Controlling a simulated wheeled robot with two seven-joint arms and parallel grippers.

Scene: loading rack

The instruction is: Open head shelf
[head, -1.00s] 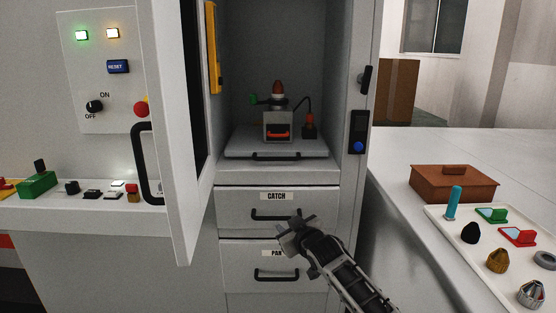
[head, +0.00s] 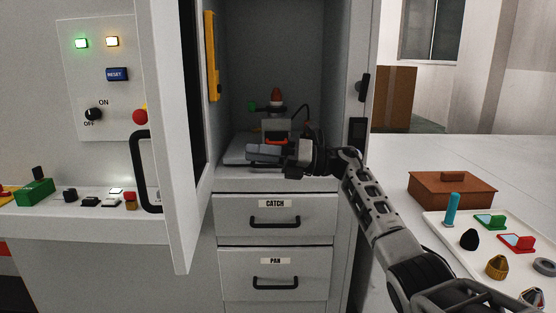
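The head shelf (head: 236,155) is a flat grey pull-out plate inside the open cabinet, above the drawers. A small grey device (head: 276,127) with a red-brown top stands on it. My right gripper (head: 262,153) reaches in from the right and lies at the shelf's front edge. It covers the shelf's black front handle and part of the device. I cannot tell whether its fingers are around the handle or only in front of it. My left gripper is out of view.
The cabinet door (head: 172,150) stands open on the left. Drawers labelled CATCH (head: 274,225) and PAN (head: 274,295) are shut below. On the right counter are a brown box (head: 452,189) and a white tray (head: 441,233) of small parts. The control panel (head: 88,55) is at left.

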